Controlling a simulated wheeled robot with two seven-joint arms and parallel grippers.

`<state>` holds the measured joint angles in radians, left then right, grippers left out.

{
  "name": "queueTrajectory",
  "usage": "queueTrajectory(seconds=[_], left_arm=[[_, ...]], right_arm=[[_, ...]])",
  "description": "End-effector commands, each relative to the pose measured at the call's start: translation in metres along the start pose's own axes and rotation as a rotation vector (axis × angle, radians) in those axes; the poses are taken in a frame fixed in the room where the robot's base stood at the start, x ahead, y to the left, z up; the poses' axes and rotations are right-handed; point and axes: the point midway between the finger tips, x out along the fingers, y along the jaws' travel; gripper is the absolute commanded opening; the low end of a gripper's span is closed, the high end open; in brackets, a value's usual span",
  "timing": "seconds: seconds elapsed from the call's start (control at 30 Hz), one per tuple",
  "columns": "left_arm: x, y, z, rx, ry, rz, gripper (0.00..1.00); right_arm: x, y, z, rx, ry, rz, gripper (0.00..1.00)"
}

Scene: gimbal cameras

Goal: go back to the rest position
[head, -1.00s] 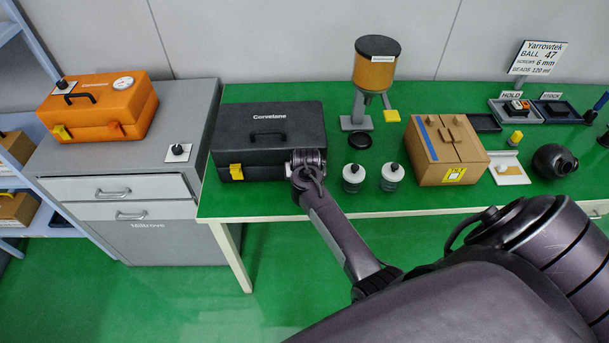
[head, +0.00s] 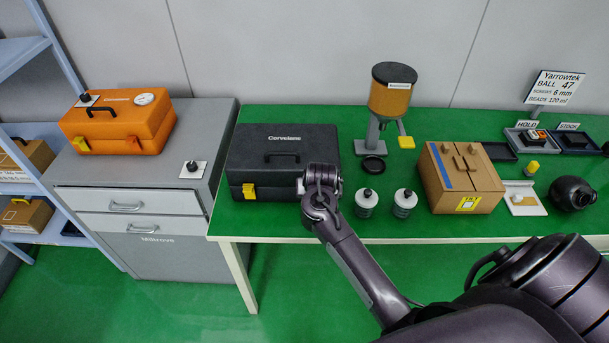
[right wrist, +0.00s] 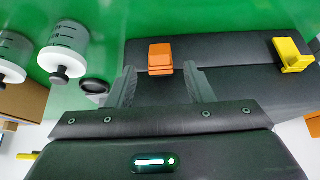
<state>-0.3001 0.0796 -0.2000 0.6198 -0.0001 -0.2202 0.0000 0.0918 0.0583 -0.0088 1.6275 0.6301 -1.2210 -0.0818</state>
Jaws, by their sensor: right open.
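My right gripper (head: 320,192) is at the front right corner of the black case (head: 262,160) on the green bench; the wrist hides its fingers in the head view. In the right wrist view the gripper (right wrist: 160,88) is open, its two fingers apart. An orange latch (right wrist: 160,57) on the black case (right wrist: 225,85) shows between and beyond the fingertips. I cannot tell whether the fingers touch it. The case's yellow latch (right wrist: 291,55) is farther right there, and it also shows in the head view (head: 249,191). The case lid is down. My left gripper is out of view.
Two white-and-grey jars (head: 366,204) stand just right of the gripper. A cardboard box (head: 460,180) and a hopper stand (head: 391,100) are beyond them. A grey drawer cabinet (head: 150,245) with an orange case (head: 115,122) stands left. Space in front of the bench is open floor.

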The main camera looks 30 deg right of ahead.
Motion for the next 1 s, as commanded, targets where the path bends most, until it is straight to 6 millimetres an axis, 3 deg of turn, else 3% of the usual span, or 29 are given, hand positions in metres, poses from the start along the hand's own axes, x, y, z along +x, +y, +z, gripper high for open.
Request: queueTrajectory(seconds=[0.2, 0.33, 0.6, 0.8, 1.0], left_arm=[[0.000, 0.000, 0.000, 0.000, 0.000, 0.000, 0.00], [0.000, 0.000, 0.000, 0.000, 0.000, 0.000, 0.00], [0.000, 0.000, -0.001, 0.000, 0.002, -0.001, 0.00], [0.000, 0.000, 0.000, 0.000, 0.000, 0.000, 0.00], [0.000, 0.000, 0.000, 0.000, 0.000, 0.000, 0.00]], right_arm=[[-0.001, 0.000, 0.001, -0.003, -0.001, -0.002, 0.47], [-0.012, -0.003, 0.019, -0.060, -0.016, -0.031, 0.47], [-0.086, -0.013, 0.103, -0.350, -0.095, -0.156, 0.47], [-0.133, -0.012, 0.143, -0.494, -0.135, -0.206, 0.47], [-0.170, -0.008, 0.169, -0.599, -0.160, -0.237, 0.47]])
